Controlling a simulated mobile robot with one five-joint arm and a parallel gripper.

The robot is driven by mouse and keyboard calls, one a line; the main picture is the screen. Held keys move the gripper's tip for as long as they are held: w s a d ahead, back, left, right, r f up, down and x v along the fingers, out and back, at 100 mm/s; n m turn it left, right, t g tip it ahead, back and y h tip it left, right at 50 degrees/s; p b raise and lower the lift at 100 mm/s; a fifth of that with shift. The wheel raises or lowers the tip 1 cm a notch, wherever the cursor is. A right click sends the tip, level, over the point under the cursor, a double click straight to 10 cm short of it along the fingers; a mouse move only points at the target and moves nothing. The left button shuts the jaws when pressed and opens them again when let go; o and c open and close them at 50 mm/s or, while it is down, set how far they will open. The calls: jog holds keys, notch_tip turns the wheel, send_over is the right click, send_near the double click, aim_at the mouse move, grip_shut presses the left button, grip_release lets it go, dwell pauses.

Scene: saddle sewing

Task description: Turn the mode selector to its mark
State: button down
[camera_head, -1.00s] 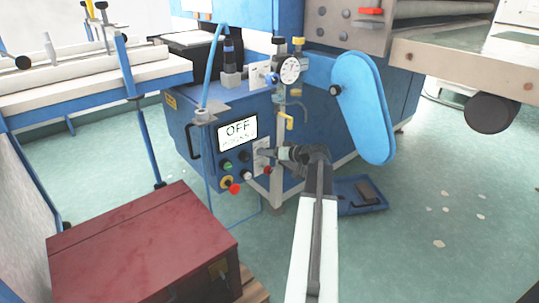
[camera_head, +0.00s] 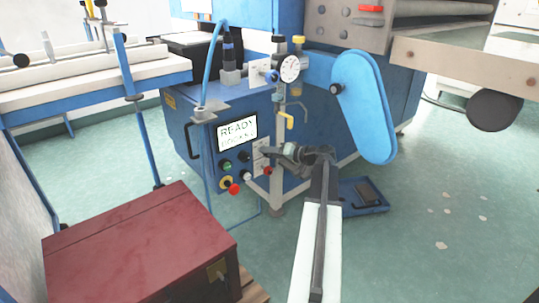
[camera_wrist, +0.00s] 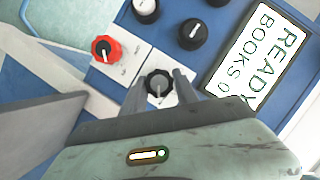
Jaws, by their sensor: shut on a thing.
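The mode selector (camera_wrist: 158,84), a dark round knob with a pale pointer line, sits on a white plate on the blue machine's front. My gripper (camera_wrist: 159,92) is shut on it, one finger on each side in the wrist view. The knob's pointer points down towards my gripper's body in that view. The printing on the plate is too small to read, so I cannot tell where its mark is. In the head view my gripper (camera_head: 270,153) reaches the panel from the right and hides the knob. The display (camera_head: 237,132) reads READY, with BOOKS 0 below in the wrist view.
A red knob (camera_wrist: 105,48) and several other dark controls sit close by. A yellow-handled lever (camera_head: 289,121) and a dial gauge (camera_head: 290,69) are above my gripper. A blue tray (camera_head: 362,196) lies on the floor at right. A dark red box (camera_head: 140,240) stands front left.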

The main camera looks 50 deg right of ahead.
jog(key=c, duration=0.9)
grip_release()
jog(key=shift+c, duration=0.2)
jog(key=p+v, duration=0.2)
jog(key=v, duration=0.5)
jog(key=shift+s, duration=0.35)
jog(key=shift+r, duration=0.1)
